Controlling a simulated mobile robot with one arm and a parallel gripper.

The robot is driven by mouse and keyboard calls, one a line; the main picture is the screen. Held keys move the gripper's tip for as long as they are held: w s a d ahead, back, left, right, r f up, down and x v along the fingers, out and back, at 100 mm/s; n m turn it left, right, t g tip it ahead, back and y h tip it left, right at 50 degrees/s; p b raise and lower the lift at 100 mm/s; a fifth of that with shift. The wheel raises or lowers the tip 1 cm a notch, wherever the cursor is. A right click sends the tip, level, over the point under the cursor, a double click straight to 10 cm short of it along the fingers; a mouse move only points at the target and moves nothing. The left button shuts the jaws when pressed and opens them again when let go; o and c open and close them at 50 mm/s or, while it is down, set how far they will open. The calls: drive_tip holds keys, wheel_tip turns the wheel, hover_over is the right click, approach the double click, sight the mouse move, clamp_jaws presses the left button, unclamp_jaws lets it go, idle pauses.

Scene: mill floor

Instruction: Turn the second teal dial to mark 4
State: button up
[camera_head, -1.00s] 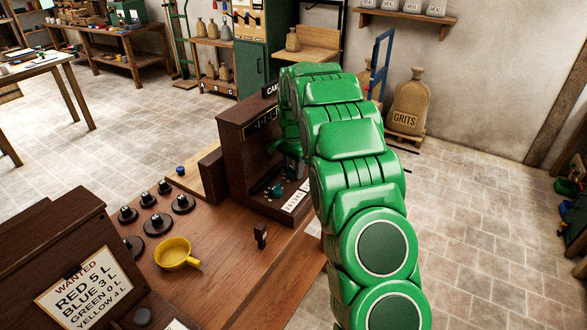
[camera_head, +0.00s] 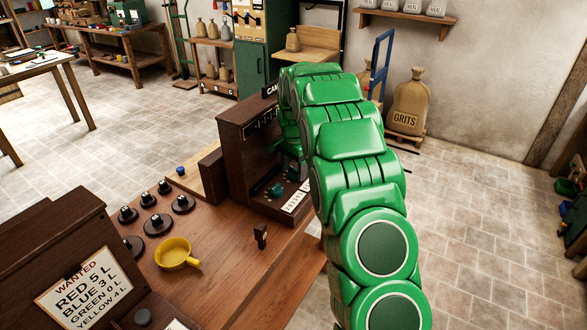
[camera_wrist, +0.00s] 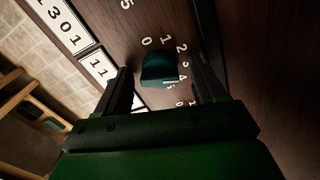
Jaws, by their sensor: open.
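In the wrist view a teal dial (camera_wrist: 158,68) sits on a dark brown wood panel, with white numbers around it. A pale mark shows at its lower right edge near the 4, but its exact setting is hard to read. My gripper (camera_wrist: 161,76) is open, one dark finger on each side of this dial; contact cannot be told. In the head view teal dials (camera_head: 277,190) show low in the dark wooden cabinet (camera_head: 235,150). My green arm hides part of the cabinet and most of my gripper. I cannot tell which dial in the row is between the fingers.
White number cards (camera_wrist: 98,68) line the panel's edge. A grits sack (camera_head: 409,107) stands by the wall. The tiled floor is open behind.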

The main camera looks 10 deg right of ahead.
sight(293, 168)
drive_tip(key=shift+r, duration=0.1)
wheel_tip(293, 168, up, 8)
drive_tip(key=shift+f, duration=0.25)
idle(0.4)
